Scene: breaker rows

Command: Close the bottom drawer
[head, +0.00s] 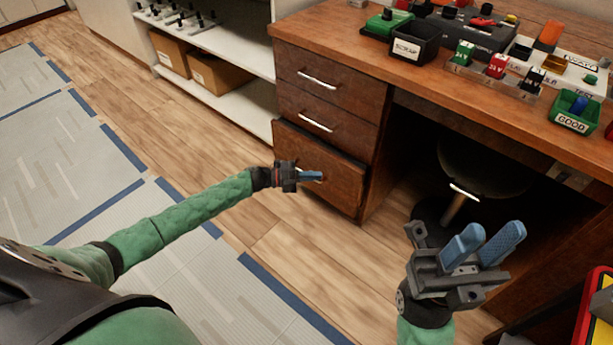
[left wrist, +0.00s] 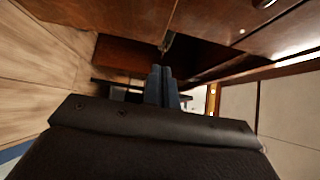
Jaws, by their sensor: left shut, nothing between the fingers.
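The bottom drawer (head: 338,187) of the wooden desk stands out a little from the drawer fronts above it. My left gripper (head: 321,176) is shut and empty, with its blue fingertips at the middle of that drawer's front, where they hide the handle area. Whether they touch the front I cannot tell. In the left wrist view the closed fingers (left wrist: 161,72) point at dark brown wood. My right gripper (head: 492,230) is open and empty, held in front of the desk's knee space.
Two upper drawers (head: 325,85) look shut. The desktop (head: 345,28) carries bins, breakers and a tray on its right part. A stool (head: 480,170) stands under the desk. White shelves (head: 245,52) with cardboard boxes are at the left. The floor before the drawers is clear.

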